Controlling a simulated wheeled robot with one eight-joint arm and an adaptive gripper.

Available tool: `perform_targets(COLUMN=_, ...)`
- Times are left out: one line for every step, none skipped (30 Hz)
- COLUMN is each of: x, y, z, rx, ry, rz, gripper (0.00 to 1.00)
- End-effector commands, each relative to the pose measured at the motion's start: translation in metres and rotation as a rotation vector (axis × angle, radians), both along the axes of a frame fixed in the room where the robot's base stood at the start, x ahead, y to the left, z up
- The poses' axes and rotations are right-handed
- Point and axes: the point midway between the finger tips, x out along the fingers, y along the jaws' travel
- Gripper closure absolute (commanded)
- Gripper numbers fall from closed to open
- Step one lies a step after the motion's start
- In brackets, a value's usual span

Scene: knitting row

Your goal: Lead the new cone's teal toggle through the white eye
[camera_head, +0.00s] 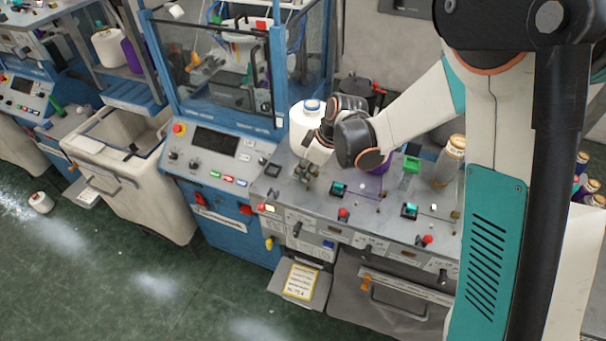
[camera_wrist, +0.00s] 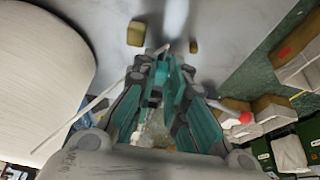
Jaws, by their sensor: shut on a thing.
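My gripper (camera_head: 308,173) hangs low over the grey machine top, just right of the big white cone (camera_head: 302,138). In the wrist view my gripper (camera_wrist: 162,62) has its fingertips closed together on a small teal piece, which appears to be the teal toggle (camera_wrist: 157,76); the fingers hide most of it. A thin white strand (camera_wrist: 80,120) runs from the lower left to the fingertips. The white cone fills the left of the wrist view (camera_wrist: 40,70). I cannot make out the white eye in either view.
A purple cone (camera_head: 372,185) stands behind my wrist, and a tan-topped cone (camera_head: 450,160) is further right. A glass-fronted blue machine (camera_head: 225,70) stands behind left.

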Motion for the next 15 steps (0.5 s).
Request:
perform_targets(x=0.0, y=0.0, z=0.0, rx=0.0, ry=0.0, rz=0.0, gripper=0.94)
perform_targets(x=0.0, y=0.001, z=0.0, rx=0.0, ry=0.0, rz=0.0, gripper=0.94)
perform_targets(x=0.0, y=0.001, z=0.0, rx=0.0, ry=0.0, rz=0.0, gripper=0.94)
perform_targets(x=0.001, y=0.002, z=0.0, rx=0.0, ry=0.0, rz=0.0, gripper=0.94)
perform_targets(x=0.001, y=0.002, z=0.0, rx=0.0, ry=0.0, rz=0.001, gripper=0.94)
perform_targets(x=0.001, y=0.003, z=0.0, rx=0.0, ry=0.0, rz=0.001, gripper=0.94)
perform_targets(x=0.001, y=0.004, z=0.0, rx=0.0, ry=0.0, rz=0.001, gripper=0.94)
perform_targets(x=0.002, y=0.004, z=0.0, rx=0.0, ry=0.0, rz=0.001, gripper=0.94)
perform_targets(x=0.002, y=0.006, z=0.0, rx=0.0, ry=0.0, rz=0.001, gripper=0.94)
perform_targets(x=0.003, y=0.006, z=0.0, rx=0.0, ry=0.0, rz=0.001, gripper=0.94)
perform_targets(x=0.003, y=0.008, z=0.0, rx=0.0, ry=0.0, rz=0.001, gripper=0.94)
perform_targets(x=0.004, y=0.009, z=0.0, rx=0.0, ry=0.0, rz=0.001, gripper=0.94)
perform_targets(x=0.004, y=0.01, z=0.0, rx=0.0, ry=0.0, rz=0.001, gripper=0.94)
perform_targets(x=0.005, y=0.012, z=0.0, rx=0.0, ry=0.0, rz=0.001, gripper=0.94)
perform_targets(x=0.005, y=0.013, z=0.0, rx=0.0, ry=0.0, rz=0.001, gripper=0.94)
